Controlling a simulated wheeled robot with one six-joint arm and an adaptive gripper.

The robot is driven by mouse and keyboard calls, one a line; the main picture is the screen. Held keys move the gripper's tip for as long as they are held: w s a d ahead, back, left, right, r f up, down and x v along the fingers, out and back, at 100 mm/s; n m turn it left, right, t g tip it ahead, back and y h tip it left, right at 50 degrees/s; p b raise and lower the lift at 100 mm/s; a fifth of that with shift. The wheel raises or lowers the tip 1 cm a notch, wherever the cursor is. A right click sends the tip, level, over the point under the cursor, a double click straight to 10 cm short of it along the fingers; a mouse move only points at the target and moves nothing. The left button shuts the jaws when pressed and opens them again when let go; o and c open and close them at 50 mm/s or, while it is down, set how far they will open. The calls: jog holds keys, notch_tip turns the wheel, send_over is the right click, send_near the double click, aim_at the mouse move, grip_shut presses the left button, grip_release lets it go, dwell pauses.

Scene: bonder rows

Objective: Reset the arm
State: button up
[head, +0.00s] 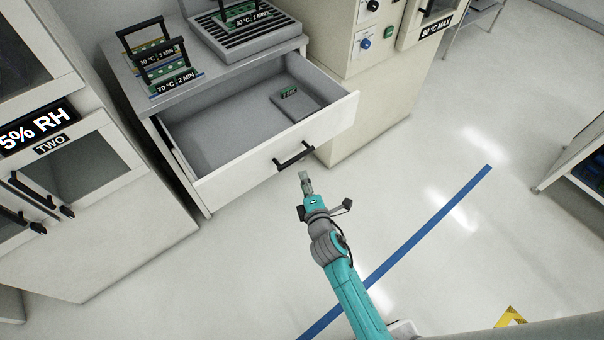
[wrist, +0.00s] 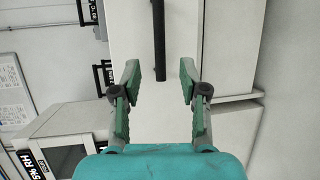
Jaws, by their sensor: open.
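My gripper (head: 306,181) is at the end of my teal arm, in front of the open drawer (head: 245,170), close to its black bar handle (head: 294,156). In the wrist view my gripper (wrist: 160,82) has its two green-padded fingers spread apart with nothing between them. The black handle (wrist: 159,40) shows beyond the fingertips there, end-on to the gap. The gripper appears apart from the handle, though the exact distance is hard to tell.
The drawer holds a small green board (head: 289,92) on a grey block. Labelled carriers (head: 163,72) and a ribbed unit (head: 240,30) stand on the cabinet top. A cabinet marked TWO (head: 85,165) is at left. The floor (head: 450,250) at right is clear, with a blue line (head: 430,228).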

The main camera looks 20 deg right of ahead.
jog(key=shift+s+r, duration=0.1)
jog(key=shift+s, duration=0.35)
jog(key=s+m+g+y, duration=0.15)
jog(key=s+m, duration=0.55)
jog(key=s, duration=1.5)
jog(key=s+r+m, duration=0.5)
jog(key=s+r, duration=0.2)
jog(key=s, duration=0.3)
jog(key=s+r+m, duration=0.5)
jog(key=s+r, duration=0.2)
jog(key=s, duration=0.3)
jog(key=shift+d+m, duration=0.4)
